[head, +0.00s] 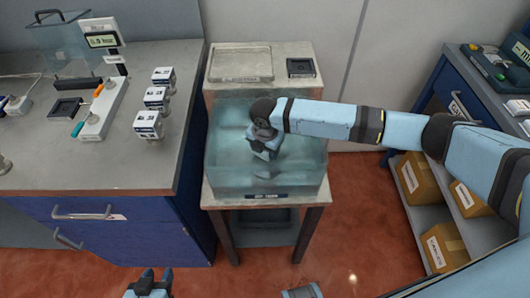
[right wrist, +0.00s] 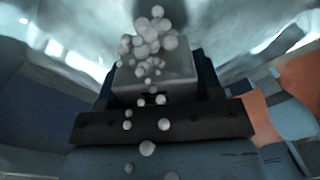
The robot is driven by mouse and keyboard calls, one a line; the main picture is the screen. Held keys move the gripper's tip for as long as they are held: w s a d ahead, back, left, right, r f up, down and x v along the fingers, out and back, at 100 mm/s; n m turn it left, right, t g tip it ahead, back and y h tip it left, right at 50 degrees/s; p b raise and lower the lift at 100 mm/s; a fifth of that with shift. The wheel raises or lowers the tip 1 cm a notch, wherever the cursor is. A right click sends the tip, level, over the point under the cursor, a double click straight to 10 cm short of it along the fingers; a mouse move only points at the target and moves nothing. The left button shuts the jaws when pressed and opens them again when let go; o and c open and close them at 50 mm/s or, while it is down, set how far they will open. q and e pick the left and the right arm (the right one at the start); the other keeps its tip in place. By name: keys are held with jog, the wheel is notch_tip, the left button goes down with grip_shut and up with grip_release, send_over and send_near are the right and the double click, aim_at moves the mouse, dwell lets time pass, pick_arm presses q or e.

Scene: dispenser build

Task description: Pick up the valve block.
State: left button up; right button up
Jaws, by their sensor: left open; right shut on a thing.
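My right gripper (head: 266,152) reaches down into a clear tank of bluish liquid (head: 225,170) on a small stand. In the right wrist view it is shut on a grey block (right wrist: 150,85), which looks like the valve block. Pale round bubbles (right wrist: 150,40) cluster over the block and trail across the gripper. In the head view the block is hard to make out through the liquid and behind the gripper. My left gripper (head: 148,280) is open and empty at the bottom edge, low in front of the counter.
A shallow tray (head: 241,78) and a small black tray (head: 301,67) lie behind the tank. The grey counter (head: 60,165) on the left holds white boxes (head: 157,98), a pen rack (head: 100,110) and a display (head: 102,40). Shelves with cardboard boxes (head: 420,180) stand right.

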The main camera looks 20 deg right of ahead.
notch_tip(320, 180, up, 22)
jog(key=p, duration=0.3)
jog(key=shift+f+p, duration=0.25)
jog(key=shift+p, duration=0.1)
dwell(0.7)
jog(key=shift+d, duration=0.1)
dwell(1.2)
